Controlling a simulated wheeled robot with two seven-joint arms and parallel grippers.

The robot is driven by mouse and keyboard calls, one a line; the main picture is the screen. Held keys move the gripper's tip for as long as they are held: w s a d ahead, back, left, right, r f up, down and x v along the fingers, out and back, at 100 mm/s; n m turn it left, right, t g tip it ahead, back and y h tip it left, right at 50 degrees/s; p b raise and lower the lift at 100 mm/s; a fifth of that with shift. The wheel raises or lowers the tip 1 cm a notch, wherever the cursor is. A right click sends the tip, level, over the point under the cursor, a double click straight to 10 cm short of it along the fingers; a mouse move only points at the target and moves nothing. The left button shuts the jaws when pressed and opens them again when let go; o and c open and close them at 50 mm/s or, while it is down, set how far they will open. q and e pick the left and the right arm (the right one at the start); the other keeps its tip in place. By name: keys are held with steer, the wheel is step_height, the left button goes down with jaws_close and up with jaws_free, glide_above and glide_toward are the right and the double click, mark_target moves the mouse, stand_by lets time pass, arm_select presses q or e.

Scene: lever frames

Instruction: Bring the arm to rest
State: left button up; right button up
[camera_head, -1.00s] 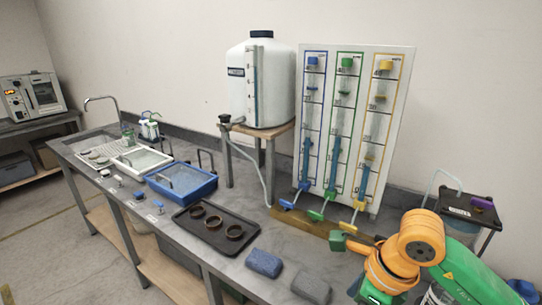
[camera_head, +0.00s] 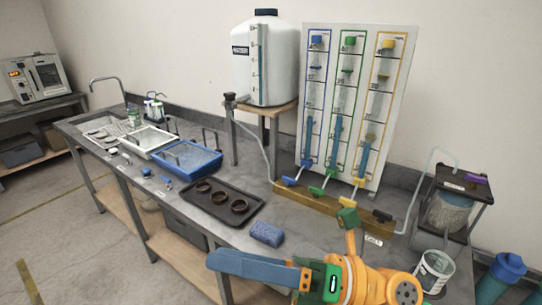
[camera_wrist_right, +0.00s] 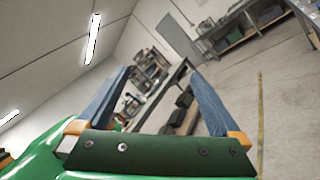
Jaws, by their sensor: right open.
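My right gripper (camera_head: 222,262) is low in the head view, in front of the bench, its blue finger pointing left and the orange and green wrist at the right. In the right wrist view my right gripper (camera_wrist_right: 160,88) shows two blue fingers wide apart with nothing between them. Blue (camera_head: 290,181), green (camera_head: 317,191) and yellow (camera_head: 354,182) handles are at the foot of the tube panel (camera_head: 346,100). My left gripper is out of view.
A blue sponge (camera_head: 266,234) and a black tray (camera_head: 181,206) with brown rings lie on the bench behind the gripper. A metal bucket (camera_head: 434,270) stands right of the wrist. A white tank (camera_head: 266,60) stands behind.

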steer(key=w+d+r+m+t+h, duration=0.1)
steer(key=w+d+m+t+h, duration=0.35)
steer(key=m+t, duration=0.65)
steer(key=w+d+r+m+t+h, duration=0.1)
steer(key=w+d+m+t+h, duration=0.4)
steer(key=m+t, duration=0.6)
steer(key=w+d+f+m+g+h, duration=0.1)
steer(key=d+f+m+g+h, duration=0.2)
steer(key=d+f+m+h, duration=0.35)
steer(key=w+d+f+m+g+h, duration=0.1)
steer(key=d+f+m+g+h, duration=0.25)
steer(key=f+m, duration=0.5)
steer(key=s+d+f+m+g+h, duration=0.25)
steer(key=s+f+g, duration=0.35)
steer(key=f, duration=0.6)
steer(key=s+a+f+m+g+y, duration=0.1)
steer(key=s+f+g, duration=0.35)
steer(key=s, duration=0.25)
steer(key=s+f+m+g+y, duration=0.1)
steer(key=s+f+g, duration=0.2)
steer(key=s+f, duration=0.35)
steer(key=s+f+g, duration=0.1)
steer(key=s+f, duration=0.3)
steer(key=f, duration=1.2)
steer(key=s+d+f+g, duration=0.1)
steer(key=s+d+f, duration=0.1)
steer(key=s+f, duration=0.6)
steer(key=s+n, duration=0.1)
steer(key=s, duration=0.2)
steer(key=shift+f, duration=0.4)
